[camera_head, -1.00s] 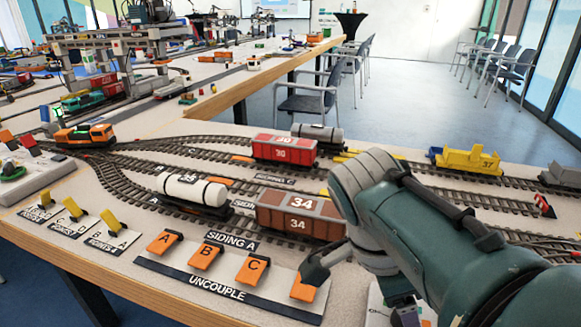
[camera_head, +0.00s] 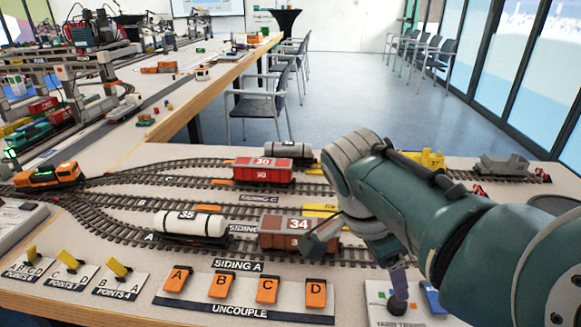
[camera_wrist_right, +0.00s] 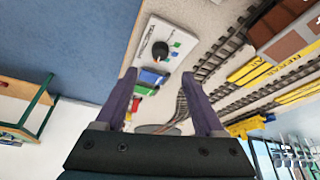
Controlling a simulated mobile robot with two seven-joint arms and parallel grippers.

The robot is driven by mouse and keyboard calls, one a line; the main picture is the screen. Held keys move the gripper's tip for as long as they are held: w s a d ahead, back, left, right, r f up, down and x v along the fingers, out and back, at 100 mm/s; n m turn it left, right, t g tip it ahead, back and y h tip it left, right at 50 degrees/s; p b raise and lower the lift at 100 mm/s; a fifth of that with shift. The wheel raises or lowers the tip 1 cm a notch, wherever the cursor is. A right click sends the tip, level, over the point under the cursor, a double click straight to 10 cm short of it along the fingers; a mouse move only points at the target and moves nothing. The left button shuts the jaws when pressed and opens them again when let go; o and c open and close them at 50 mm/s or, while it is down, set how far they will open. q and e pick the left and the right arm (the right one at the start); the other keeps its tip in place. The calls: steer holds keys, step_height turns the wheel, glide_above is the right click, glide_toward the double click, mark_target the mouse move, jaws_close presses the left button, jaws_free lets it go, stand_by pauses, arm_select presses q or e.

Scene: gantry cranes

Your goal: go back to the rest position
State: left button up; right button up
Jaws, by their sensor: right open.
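My right arm comes in from the right in the head view. Its gripper (camera_head: 398,278) points down, with a purple finger showing near the black knob of a white control panel (camera_head: 375,291). In the wrist view the right gripper (camera_wrist_right: 158,76) has its two purple fingers spread, with nothing between them. The white panel and its knob (camera_wrist_right: 160,49) lie beyond the fingertips. The orange uncouple levers, such as lever D (camera_head: 315,292), stand clear of the gripper to its left. My left gripper does not show.
Brown wagon 34 (camera_head: 285,232) and white tank wagon 35 (camera_head: 188,224) stand on the tracks, close to my right wrist. Red wagon 30 (camera_head: 264,171) is behind them. Yellow points levers (camera_head: 118,267) stand front left. Gantry cranes are at the back left.

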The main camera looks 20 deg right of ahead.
steer(key=shift+d, duration=0.15)
stand_by(0.3)
steer(key=s+d+r+n+t+p, duration=0.2)
steer(key=s+r+n+p, duration=0.15)
steer(key=s+n, duration=0.35)
steer(key=s+a+r+n+t+y+p, duration=0.2)
steer(key=s+a+r+n+y+p, duration=0.15)
steer(key=s+a+r+n, duration=0.95)
steer(key=w+r+n+p, duration=0.1)
steer(key=r+p, duration=1.6)
steer(key=p, duration=0.1)
steer(key=w+d+r+n+y+p, duration=0.1)
steer(key=w+r+p, duration=0.1)
steer(key=r+p, duration=1.6)
steer(key=shift+d+r+p, duration=0.25)
steer(key=shift+p, duration=0.2)
